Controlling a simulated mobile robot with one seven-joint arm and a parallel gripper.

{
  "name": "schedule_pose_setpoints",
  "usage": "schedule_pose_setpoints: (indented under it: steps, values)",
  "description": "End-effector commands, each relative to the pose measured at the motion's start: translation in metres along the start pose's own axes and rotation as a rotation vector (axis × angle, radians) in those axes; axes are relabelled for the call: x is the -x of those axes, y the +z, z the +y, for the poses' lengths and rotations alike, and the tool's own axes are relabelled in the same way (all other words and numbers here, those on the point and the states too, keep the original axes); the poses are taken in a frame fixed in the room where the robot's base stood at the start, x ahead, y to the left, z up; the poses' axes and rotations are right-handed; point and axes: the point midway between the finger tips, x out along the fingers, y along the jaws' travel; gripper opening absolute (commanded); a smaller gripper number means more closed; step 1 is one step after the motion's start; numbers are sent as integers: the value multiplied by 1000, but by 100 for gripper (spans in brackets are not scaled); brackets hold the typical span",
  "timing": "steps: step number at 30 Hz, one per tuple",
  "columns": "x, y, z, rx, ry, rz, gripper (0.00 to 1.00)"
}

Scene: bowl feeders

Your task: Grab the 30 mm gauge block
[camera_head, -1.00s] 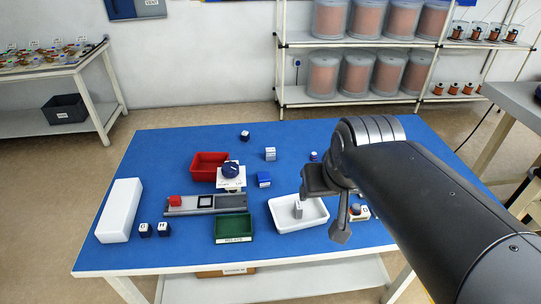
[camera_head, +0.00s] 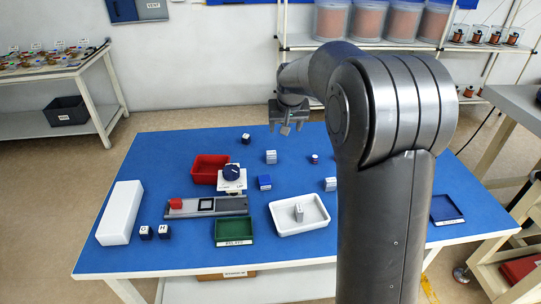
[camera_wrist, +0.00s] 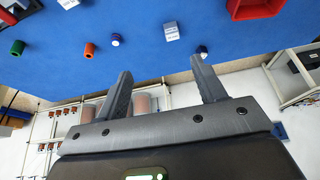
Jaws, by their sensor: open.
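Several small grey-white blocks could be the 30 mm gauge block; their markings are too small to read. One upright block (camera_head: 299,213) stands in the white tray (camera_head: 317,228). Another block (camera_head: 271,157) stands at the table's back middle; what looks like the same one shows in the wrist view (camera_wrist: 172,31). A third (camera_head: 330,184) sits right of the middle, partly behind my arm. My gripper (camera_head: 285,128) is open and empty, raised near the table's back edge. In the wrist view my two fingers (camera_wrist: 163,82) are apart with nothing between them.
A red bin (camera_head: 197,170), a blue block (camera_head: 264,182), a knobbed fixture (camera_head: 232,184) and a green tray (camera_head: 219,229) stand near the middle. A long white box (camera_head: 120,212) lies left. Dark cube (camera_head: 245,138) stands at the back. My arm hides part of the right side.

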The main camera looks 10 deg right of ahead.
Motion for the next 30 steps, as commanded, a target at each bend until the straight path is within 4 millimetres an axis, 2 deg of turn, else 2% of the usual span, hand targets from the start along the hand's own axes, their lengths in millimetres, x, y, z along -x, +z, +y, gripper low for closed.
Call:
schedule_pose_setpoints:
  steps: [1,6,12,15,30]
  values:
    - [-22,-9,-2,1,1,-8,64]
    - [-86,-34,-10,3,2,-18,64]
    - [-156,-51,-18,6,5,-27,64]
    - [-179,-55,-20,7,5,-29,64]
    - [-244,-55,-22,7,6,-30,64]
